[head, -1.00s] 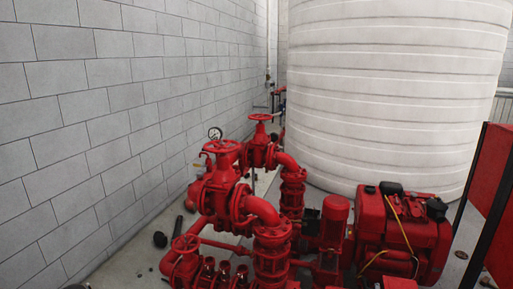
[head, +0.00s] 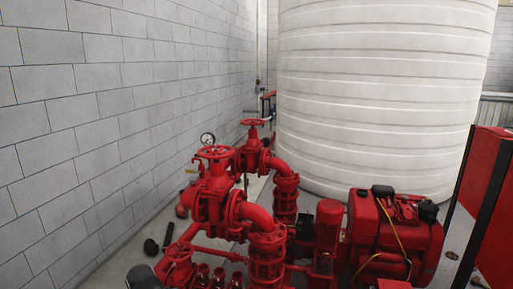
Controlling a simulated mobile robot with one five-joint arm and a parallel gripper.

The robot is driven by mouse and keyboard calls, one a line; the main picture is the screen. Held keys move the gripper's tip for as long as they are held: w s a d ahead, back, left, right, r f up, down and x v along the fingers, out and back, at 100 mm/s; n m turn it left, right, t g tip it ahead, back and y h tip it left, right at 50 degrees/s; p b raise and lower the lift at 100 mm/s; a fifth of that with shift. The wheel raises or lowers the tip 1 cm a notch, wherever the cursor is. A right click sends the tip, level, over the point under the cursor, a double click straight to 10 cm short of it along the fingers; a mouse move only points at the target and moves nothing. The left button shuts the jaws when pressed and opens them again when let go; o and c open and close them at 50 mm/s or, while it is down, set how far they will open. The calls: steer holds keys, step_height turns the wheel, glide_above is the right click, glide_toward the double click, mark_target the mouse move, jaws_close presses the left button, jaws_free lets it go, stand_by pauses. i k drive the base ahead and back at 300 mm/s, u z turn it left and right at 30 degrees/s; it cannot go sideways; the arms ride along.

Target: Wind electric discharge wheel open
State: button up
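Three red handwheels show on the red valve pipework. One wheel (head: 215,152) lies flat on top of the middle valve (head: 212,195). No label shows which one is the electric discharge wheel, and I cannot tell how far any is wound. A dark grey rounded shape (head: 145,278) at the bottom edge may be part of my arm. No gripper fingers are visible, and nothing is seen touching a wheel.
A red upright motor (head: 328,225) and a red engine (head: 398,240) stand right of the pipes. A white ribbed tank (head: 380,90) fills the back. A grey block wall (head: 100,120) runs along the left, with a floor strip beside it. A red panel (head: 490,205) stands at right.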

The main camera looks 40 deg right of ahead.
mark_target(216, 154)
steer(key=z, duration=0.15)
steer(key=i, duration=1)
steer(key=z, duration=0.05)
